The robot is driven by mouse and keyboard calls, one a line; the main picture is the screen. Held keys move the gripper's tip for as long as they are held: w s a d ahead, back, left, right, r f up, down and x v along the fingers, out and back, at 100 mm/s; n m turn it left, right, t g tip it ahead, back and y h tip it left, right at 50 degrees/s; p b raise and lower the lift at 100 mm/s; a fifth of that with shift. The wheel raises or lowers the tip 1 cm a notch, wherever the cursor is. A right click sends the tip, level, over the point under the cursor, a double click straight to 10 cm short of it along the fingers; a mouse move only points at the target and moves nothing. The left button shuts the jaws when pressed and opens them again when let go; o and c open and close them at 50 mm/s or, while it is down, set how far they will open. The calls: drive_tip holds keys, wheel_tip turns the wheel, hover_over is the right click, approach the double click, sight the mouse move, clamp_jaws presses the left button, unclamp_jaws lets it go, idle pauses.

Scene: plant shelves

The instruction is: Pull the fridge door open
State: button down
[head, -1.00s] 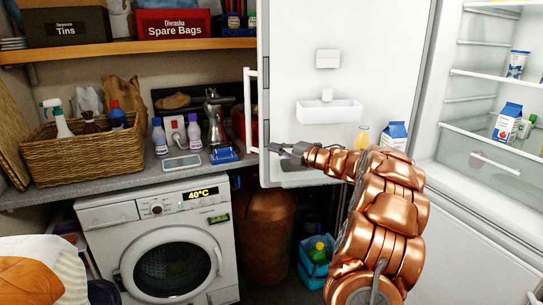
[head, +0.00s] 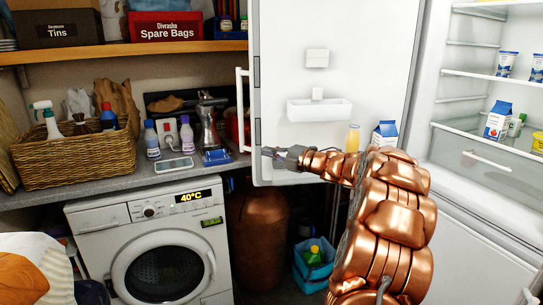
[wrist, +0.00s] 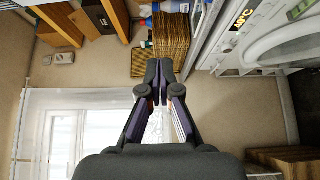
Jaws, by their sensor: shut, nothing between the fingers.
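The white fridge door (head: 345,60) stands wide open in the head view, with its inner face and small bins towards me. Its white handle (head: 241,110) shows past the door's left edge. My gripper (head: 268,152) is shut and empty at the inner face, near the lower left edge of the door. I cannot tell whether it touches the door. In the wrist view my gripper (wrist: 158,68) has its fingers together, and the door is not clearly seen there. The fridge interior (head: 465,95) is exposed at the right, with shelves and cartons.
A washing machine (head: 150,240) stands under the counter at the left. A wicker basket (head: 70,155), bottles and a phone (head: 174,164) are on the counter. A copper-coloured bin (head: 262,235) and a blue basket (head: 313,268) stand low behind the door.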

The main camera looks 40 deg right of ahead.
drive_tip(key=a+b+v, duration=0.1)
drive_tip(key=v, duration=0.9)
drive_tip(key=shift+s, duration=0.4)
drive_tip(key=shift+a, duration=0.1)
drive_tip(key=w+a+r+m+h, duration=0.2)
drive_tip(key=w+r+m+h, duration=0.1)
drive_tip(key=w+m+h, duration=0.55)
drive_tip(key=s+a+f+m+g+h, duration=0.1)
drive_tip(key=s+a+f+m+g, duration=0.5)
drive_tip(key=s+a+f, duration=0.5)
drive_tip(key=s+a+f+m+g+h, duration=0.1)
drive_tip(key=s+a+f+m+g, duration=0.7)
drive_tip(key=s, duration=0.5)
drive_tip(key=s+a+f+g+y, duration=0.25)
drive_tip(key=s+a, duration=0.45)
drive_tip(key=s, duration=0.4)
drive_tip(key=s+a+f+g+y, duration=0.1)
drive_tip(key=s+a+g, duration=0.2)
drive_tip(key=s+a, duration=0.6)
wheel_tip(320, 180, up, 13)
drive_tip(key=d+t+p, duration=0.1)
drive_tip(key=p, duration=1.1)
drive_tip(key=shift+d, duration=0.2)
